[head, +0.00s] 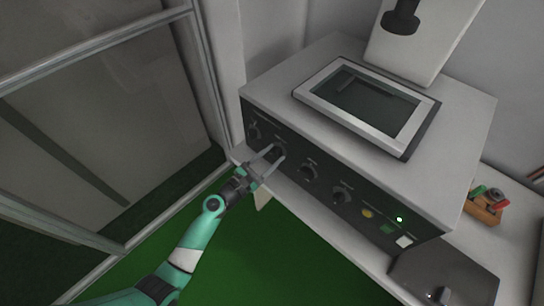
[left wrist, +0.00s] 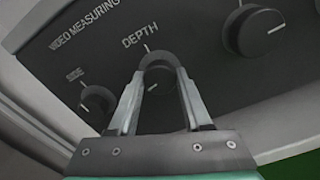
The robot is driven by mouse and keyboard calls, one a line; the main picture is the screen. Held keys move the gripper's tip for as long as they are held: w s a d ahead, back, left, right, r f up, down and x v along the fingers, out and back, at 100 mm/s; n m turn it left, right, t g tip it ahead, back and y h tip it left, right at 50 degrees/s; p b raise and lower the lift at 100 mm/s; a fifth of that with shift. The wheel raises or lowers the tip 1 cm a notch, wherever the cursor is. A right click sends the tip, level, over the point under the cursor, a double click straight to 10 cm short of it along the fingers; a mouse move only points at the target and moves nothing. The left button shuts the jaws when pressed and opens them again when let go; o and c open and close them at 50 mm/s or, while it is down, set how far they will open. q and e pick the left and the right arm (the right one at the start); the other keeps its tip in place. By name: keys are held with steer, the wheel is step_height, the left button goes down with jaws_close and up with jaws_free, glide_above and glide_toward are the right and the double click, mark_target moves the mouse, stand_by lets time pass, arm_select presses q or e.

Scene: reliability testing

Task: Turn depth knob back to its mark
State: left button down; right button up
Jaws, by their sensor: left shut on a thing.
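The depth knob (left wrist: 158,66) is a dark round knob under the white word DEPTH on the black front panel (left wrist: 200,40). A short white mark line sits just above it. My left gripper (left wrist: 158,85) is shut on the knob, one finger on each side; the fingers hide its sides. A light line shows on the knob's face, toward its lower left. In the head view my left gripper (head: 270,158) reaches the panel at the depth knob (head: 279,151), second from the left. My right gripper is not in view.
A side knob (left wrist: 97,103) is close on the left and a larger knob (left wrist: 254,32) on the right.

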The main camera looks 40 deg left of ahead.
arm_select(q)
steer(key=m+b, duration=0.1)
steer(key=m, duration=0.4)
steer(key=shift+f+m+b, duration=0.1)
steer(key=shift+m+b, duration=0.2)
steer(key=m+b, duration=0.1)
steer(key=m, duration=0.3)
steer(key=shift+b, duration=0.3)
steer(key=m+b, duration=0.2)
steer(key=m, duration=0.3)
steer(key=shift+m, duration=0.4)
steer(key=shift+m+b, duration=1.05)
steer(key=shift+m, duration=1.25)
steer(key=shift+c, duration=1.7)
jaws_free()
steer(key=shift+s, duration=0.1)
